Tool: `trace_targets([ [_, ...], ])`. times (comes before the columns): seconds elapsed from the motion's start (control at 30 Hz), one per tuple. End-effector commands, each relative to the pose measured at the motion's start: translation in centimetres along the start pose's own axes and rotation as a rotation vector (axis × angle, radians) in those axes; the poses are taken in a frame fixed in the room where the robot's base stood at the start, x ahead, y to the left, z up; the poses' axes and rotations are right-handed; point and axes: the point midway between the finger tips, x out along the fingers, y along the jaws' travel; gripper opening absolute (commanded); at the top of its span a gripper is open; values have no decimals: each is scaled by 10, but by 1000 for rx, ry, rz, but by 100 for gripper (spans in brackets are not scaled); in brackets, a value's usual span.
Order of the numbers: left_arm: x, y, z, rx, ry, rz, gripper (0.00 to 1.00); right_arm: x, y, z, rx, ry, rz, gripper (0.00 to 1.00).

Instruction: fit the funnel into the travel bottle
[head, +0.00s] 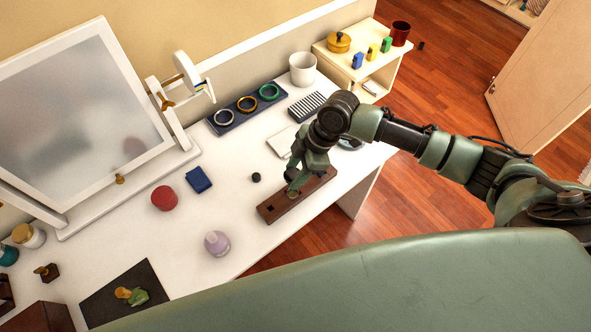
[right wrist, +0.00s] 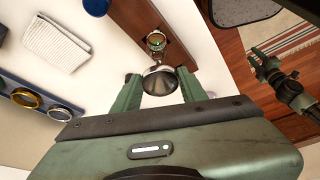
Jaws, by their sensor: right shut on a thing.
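My right gripper (right wrist: 160,88) is shut on a shiny metal funnel (right wrist: 159,81), which sits between its green fingertips in the right wrist view. The small travel bottle (right wrist: 156,41) stands in the brown wooden block (right wrist: 133,14), just beyond the funnel in that view. I cannot tell whether funnel and bottle touch. In the head view my right gripper (head: 294,183) is over the wooden block (head: 272,212) and hides most of the funnel and bottle. A green gripper, apparently my left one (right wrist: 265,62), shows small at the right wrist view's right side; its opening is unclear.
On the white table are a purple round bottle (head: 217,243), a red round tin (head: 165,197), a blue box (head: 199,180) and a small black cap (head: 256,177). A blue tray with rings (head: 224,121) and a white cup (head: 302,69) stand farther back.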

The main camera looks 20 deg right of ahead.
Motion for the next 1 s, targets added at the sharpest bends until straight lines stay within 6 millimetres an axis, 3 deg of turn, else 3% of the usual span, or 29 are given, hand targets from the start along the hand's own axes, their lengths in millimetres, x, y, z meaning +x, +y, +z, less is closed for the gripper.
trace_targets([
  [1.0, -5, 1, 0, 2, -1, 1, 36, 0, 0, 0, 0, 0, 0, 7],
])
